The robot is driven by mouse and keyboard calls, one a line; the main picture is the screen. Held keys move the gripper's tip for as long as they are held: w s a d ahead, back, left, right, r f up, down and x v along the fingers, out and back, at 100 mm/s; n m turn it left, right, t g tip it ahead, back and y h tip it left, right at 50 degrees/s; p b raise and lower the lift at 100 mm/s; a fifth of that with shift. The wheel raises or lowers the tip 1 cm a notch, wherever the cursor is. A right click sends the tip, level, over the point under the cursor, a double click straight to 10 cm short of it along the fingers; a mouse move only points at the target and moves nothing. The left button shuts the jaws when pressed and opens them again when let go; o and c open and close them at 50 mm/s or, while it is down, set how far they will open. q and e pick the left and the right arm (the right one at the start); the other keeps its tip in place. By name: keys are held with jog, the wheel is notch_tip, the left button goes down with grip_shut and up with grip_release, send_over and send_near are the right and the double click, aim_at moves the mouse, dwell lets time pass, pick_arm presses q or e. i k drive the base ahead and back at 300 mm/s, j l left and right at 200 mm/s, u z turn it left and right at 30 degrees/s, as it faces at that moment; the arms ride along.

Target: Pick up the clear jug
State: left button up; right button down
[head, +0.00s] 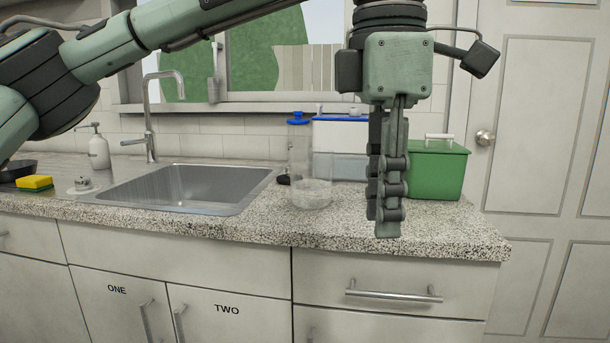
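The clear jug (311,180) is a see-through, upright vessel on the speckled countertop, just right of the sink. Its outline is faint, and a blue cap shows at its top left; I cannot tell whether the cap belongs to it. My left gripper (383,222) points straight down to the right of the jug, apart from it in the picture. Its fingers are seen edge-on and overlap, so the gap between them is hidden. Nothing shows in them. My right gripper is out of view.
A blue-lidded clear container (342,150) stands behind the jug. A green box (437,172) stands right of my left gripper. The sink (190,188), soap bottle (98,152) and yellow sponge (35,183) are to the left. The front counter strip (330,228) is clear.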

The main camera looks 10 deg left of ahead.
aim_at(311, 169)
jog(key=i+j, duration=0.3)
jog(key=i, duration=0.2)
jog(key=i+j, duration=0.35)
jog(key=i, duration=0.15)
